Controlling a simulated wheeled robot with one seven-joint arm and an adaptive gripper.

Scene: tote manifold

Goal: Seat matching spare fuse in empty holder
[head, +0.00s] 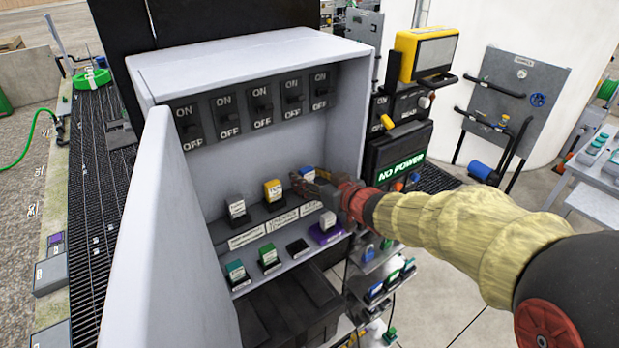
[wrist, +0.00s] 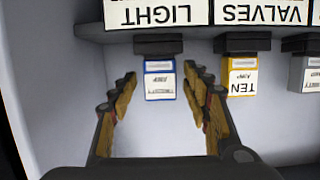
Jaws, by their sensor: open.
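A blue fuse (head: 307,173) with a white label sits upright in the upper row of holders in the cabinet. It also shows in the wrist view (wrist: 160,82), between my fingers with gaps on both sides, its label upside down. My gripper (head: 312,184) is open at this fuse, not closed on it. A yellow fuse labelled TEN (head: 273,190) and a white-grey fuse (head: 237,208) stand to its left. In the lower row are a teal fuse (head: 236,271), a green fuse (head: 268,255) and a black holder (head: 298,247) that looks empty.
A purple block (head: 326,236) with a white-grey fuse (head: 328,220) stands at the lower row's right end. ON/OFF switches (head: 261,106) line the cabinet's upper back. The open door (head: 160,235) bounds the left. A NO POWER display (head: 401,167) is on the right.

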